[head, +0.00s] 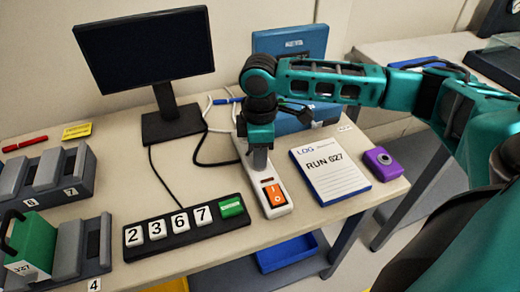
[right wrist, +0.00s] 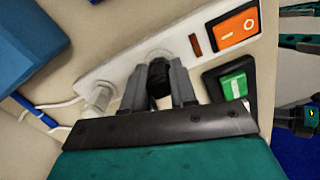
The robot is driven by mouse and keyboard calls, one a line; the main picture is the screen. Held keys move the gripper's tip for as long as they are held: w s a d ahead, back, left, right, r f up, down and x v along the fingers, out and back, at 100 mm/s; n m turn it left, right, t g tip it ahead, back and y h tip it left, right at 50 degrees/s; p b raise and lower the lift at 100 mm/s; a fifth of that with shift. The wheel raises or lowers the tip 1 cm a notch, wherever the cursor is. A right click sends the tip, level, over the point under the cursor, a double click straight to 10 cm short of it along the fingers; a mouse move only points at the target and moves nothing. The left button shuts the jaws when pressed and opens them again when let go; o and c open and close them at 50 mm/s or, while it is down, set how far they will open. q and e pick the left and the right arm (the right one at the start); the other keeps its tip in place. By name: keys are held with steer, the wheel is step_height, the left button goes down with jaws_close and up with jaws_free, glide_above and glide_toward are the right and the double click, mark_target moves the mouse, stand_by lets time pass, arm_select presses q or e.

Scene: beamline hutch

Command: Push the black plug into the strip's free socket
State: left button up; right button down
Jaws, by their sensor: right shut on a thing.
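The white power strip (head: 243,148) lies on the table, with an orange rocker switch (head: 274,194) at its near end. My right gripper (head: 260,160) points down over the strip's middle. In the right wrist view its fingers (right wrist: 158,72) are shut on the black plug (right wrist: 159,82), at a round socket of the strip (right wrist: 203,48). The plug's far side and depth in the socket are hidden. A white plug (right wrist: 98,97) sits in the strip's other end. In the head view the gripper hides the black plug. My left gripper is not in view.
A black number rack (head: 180,238) with a green block (head: 231,207) stands left of the strip. A log pad (head: 330,176) and purple device (head: 383,164) lie right. The monitor (head: 147,50) and blue box (head: 290,42) stand behind. A black cable (head: 200,153) loops left of the strip.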

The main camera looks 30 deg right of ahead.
steer(key=shift+f, duration=0.15)
steer(key=c, duration=0.8)
jaws_free()
steer(key=shift+r, duration=0.55)
step_height(320, 180, up, 12)
steer(key=p, duration=0.2)
steer(key=shift+p, duration=0.3)
steer(key=shift+s+f, duration=0.1)
